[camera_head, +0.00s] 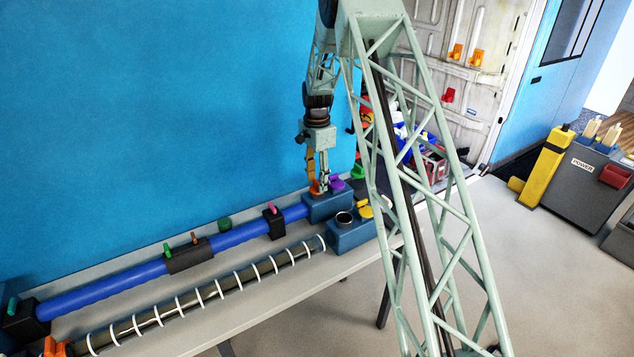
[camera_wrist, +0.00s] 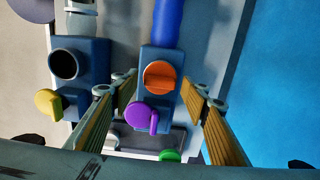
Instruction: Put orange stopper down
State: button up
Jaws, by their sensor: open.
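The orange stopper (camera_head: 316,188) sits on the blue block (camera_head: 326,210) at the far end of the blue duct. In the wrist view the orange stopper (camera_wrist: 161,76) lies on the block's top face, with a raised bar across its round body. My gripper (camera_head: 318,178) is just above it, pointing down. In the wrist view my gripper (camera_wrist: 160,90) is open, with one finger on each side of the block and gaps between the fingers and the stopper. Whether the stopper is seated in a hole is hidden.
A purple stopper (camera_wrist: 140,116) sits close beside the orange one on the same block. A second blue block (camera_head: 349,235) has an open round port and a yellow stopper (camera_head: 364,209). A green piece (camera_wrist: 170,156) is nearby. The blue wall (camera_head: 200,100) stands close behind the bench.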

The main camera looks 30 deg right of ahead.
aim_at(317, 182)
notch_tip(317, 182, up, 12)
jog(key=shift+f, duration=0.2)
dwell(0.4)
dwell(0.5)
